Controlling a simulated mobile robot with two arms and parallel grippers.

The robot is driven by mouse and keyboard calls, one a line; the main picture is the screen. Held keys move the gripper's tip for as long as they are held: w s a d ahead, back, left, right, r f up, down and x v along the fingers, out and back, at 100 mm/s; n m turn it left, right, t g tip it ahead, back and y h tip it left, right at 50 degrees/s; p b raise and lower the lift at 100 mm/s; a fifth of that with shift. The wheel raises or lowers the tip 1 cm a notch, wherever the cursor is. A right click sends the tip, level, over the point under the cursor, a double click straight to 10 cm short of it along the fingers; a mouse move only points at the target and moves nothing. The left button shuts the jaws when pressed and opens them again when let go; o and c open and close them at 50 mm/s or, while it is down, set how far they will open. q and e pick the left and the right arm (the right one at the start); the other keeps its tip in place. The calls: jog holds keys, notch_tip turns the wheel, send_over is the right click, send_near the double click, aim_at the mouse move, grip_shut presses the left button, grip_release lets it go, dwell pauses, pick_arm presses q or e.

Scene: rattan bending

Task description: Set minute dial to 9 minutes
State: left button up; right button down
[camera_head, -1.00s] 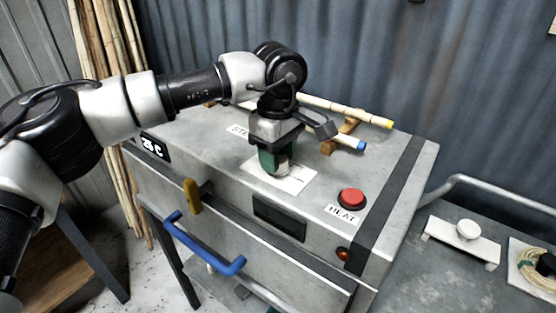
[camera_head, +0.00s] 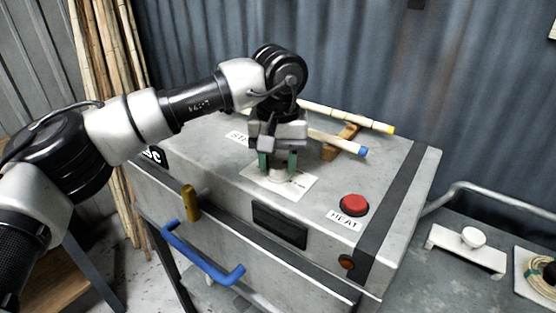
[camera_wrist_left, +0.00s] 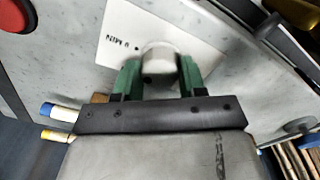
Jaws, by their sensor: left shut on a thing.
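The minute dial (camera_head: 278,176) is a pale round knob on a white plate (camera_head: 300,183) on top of the grey steamer box. My left gripper (camera_head: 277,163) points straight down over it, its green fingers on either side of the knob. In the left wrist view the fingers are shut on the dial (camera_wrist_left: 159,64), which has a small dark mark. Small "MIN" lettering shows on the plate (camera_wrist_left: 195,42); its digit and the exact dial setting are hard to read. My right gripper is not in view.
A red HEAT button (camera_head: 354,205) sits to the right of the plate on the steamer box (camera_head: 215,150). Blue- and yellow-tipped rods lie on a wooden rest (camera_head: 340,143) behind the gripper. A blue handle (camera_head: 203,257) is at the front.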

aim_at(278, 163)
pick_arm(q)
jog(key=m, duration=0.4)
jog(key=shift+r+m, duration=0.15)
jog(key=shift+m, duration=0.15)
jog(key=m, duration=0.4)
jog(key=shift+m, duration=0.4)
jog(key=shift+w, duration=0.1)
jog(key=o, duration=0.9)
jog(key=shift+o, duration=0.2)
notch_tip(278, 163, up, 11)
jog(key=b, duration=0.1)
